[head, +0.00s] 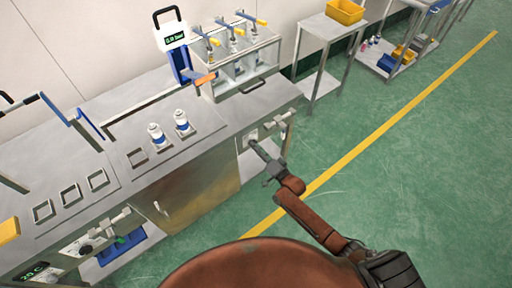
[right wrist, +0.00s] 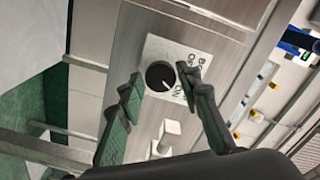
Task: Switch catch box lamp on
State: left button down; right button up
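A black round knob (right wrist: 160,76) with a white pointer mark sits on a white labelled plate (right wrist: 178,62) in the right wrist view. The pointer slants to the lower right, toward the printed lettering, which a finger partly covers. My right gripper (right wrist: 160,82) is open, with one finger on each side of the knob and a visible gap to it. In the head view, my right gripper (head: 257,147) is at the plate (head: 250,137) on the bench's front right end. A metal box with clear panes (head: 240,68) stands above on the bench. No lit lamp is discernible. My left gripper is not in view.
A pale handle-like fitting (right wrist: 167,135) sticks out close to the knob plate. Two white-and-blue bottles (head: 182,122) stand on the bench top (head: 215,118). A side table with a yellow bin (head: 345,11) stands at the back. The green floor to the right is clear.

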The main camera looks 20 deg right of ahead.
jog(key=shift+o, duration=1.3)
jog(key=v, duration=1.2)
